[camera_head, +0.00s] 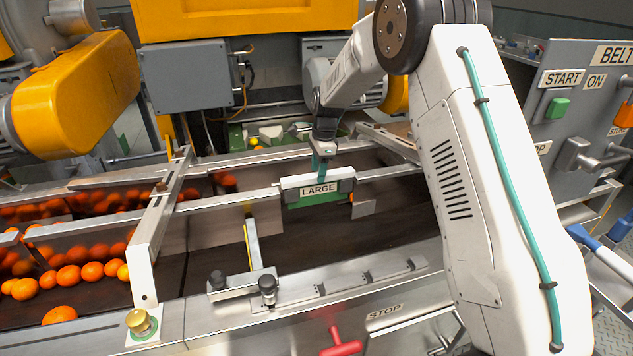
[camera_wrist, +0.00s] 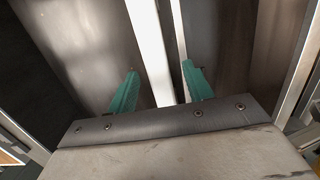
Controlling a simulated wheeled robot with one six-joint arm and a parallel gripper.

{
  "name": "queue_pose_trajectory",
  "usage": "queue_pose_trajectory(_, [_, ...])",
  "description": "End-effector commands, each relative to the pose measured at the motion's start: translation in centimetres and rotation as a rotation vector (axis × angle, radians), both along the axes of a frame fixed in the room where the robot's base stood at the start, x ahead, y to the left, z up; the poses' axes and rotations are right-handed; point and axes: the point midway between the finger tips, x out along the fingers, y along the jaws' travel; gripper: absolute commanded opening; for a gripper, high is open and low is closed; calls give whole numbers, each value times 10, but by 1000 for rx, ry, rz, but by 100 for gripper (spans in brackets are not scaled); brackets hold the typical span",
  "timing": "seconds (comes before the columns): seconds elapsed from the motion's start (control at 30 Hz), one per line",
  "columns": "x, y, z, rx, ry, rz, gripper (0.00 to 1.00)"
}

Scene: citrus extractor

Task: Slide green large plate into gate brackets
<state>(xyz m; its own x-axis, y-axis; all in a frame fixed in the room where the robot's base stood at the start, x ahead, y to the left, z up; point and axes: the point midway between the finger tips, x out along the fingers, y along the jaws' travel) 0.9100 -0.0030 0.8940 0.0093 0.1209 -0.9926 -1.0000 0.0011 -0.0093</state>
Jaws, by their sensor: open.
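The green large plate (camera_head: 318,198) has a white top edge and a "LARGE" label, and stands upright across the far rail of the conveyor trough. Grey gate brackets (camera_head: 347,186) show at its sides, and its ends appear to sit at them; how deep is unclear. My gripper (camera_head: 319,166) is just above the plate, pointing down. In the wrist view my gripper (camera_wrist: 160,72) has its teal fingers apart, one on each side of the plate's white top edge (camera_wrist: 151,45), with visible gaps. The plate's lower part is hidden from the wrist view.
Oranges (camera_head: 68,274) fill the lanes at the left. A metal crossbar (camera_head: 160,215) spans the trough there. A near-side rail with black knobs (camera_head: 268,286) and a red handle (camera_head: 340,343) lie in front. The belt (camera_head: 330,232) before the plate is bare. A control panel (camera_head: 570,95) stands right.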

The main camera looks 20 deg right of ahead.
Motion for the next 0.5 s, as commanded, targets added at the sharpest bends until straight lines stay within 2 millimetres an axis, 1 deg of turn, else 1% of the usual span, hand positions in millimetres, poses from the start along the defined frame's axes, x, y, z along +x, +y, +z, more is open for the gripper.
queue_pose_trajectory(0.03, [-1,-1,8,0,2,0,51])
queue_pose_trajectory(0.1, [-1,-2,16,0,4,-1,51])
queue_pose_trajectory(0.2, [-2,-3,24,0,7,0,51])
queue_pose_trajectory(0.3, [-3,-4,27,0,9,0,51])
queue_pose_trajectory(0.5, [-3,-4,27,0,11,0,51])
